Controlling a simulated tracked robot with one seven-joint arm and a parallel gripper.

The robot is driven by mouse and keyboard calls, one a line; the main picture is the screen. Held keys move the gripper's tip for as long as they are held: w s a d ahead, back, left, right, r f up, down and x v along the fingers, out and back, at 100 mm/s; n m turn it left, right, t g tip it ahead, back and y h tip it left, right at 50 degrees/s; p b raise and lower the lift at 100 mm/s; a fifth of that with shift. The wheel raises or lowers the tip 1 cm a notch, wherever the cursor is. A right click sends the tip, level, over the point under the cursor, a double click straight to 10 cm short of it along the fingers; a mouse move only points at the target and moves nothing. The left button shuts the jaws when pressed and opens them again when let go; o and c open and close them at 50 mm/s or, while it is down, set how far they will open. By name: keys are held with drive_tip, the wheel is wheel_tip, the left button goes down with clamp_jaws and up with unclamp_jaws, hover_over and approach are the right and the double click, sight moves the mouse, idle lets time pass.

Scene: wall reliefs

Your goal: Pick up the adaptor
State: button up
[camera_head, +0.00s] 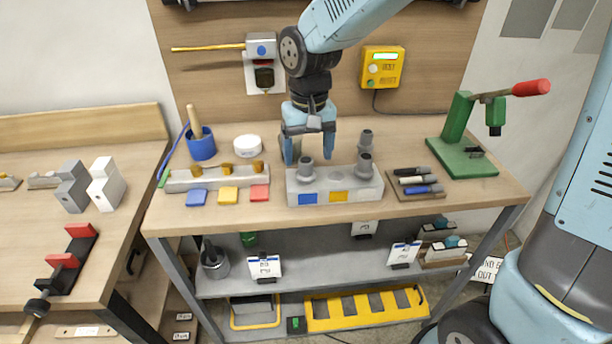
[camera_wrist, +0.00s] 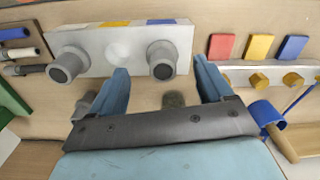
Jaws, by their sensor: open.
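A grey adaptor (camera_head: 305,170) stands upright in the left seat of a grey holder block (camera_head: 337,186). A similar one (camera_head: 364,162) is in the right seat; the middle seat is empty. A third grey adaptor (camera_head: 366,138) stands on the bench behind the block. I cannot tell which one the task names. My gripper (camera_head: 309,155) points down, open and empty, over the block's left part. In the wrist view, the left-seat adaptor (camera_wrist: 162,62) shows between and beyond my fingertips (camera_wrist: 162,70). No contact is visible.
A rack with coloured tiles (camera_head: 228,195) is left, a pen tray (camera_head: 415,184) right. A green press (camera_head: 465,150) with a red handle stands at the right end. The wall is close behind.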

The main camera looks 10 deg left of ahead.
sight(306, 160)
drive_tip(key=shift+w+a+f, duration=0.1)
drive_tip(key=shift+f, duration=1.25)
drive_tip(key=shift+w+a+f, duration=0.1)
drive_tip(key=shift+f, duration=1.25)
drive_tip(key=shift+c, duration=0.2)
drive_tip(key=c, duration=1.1)
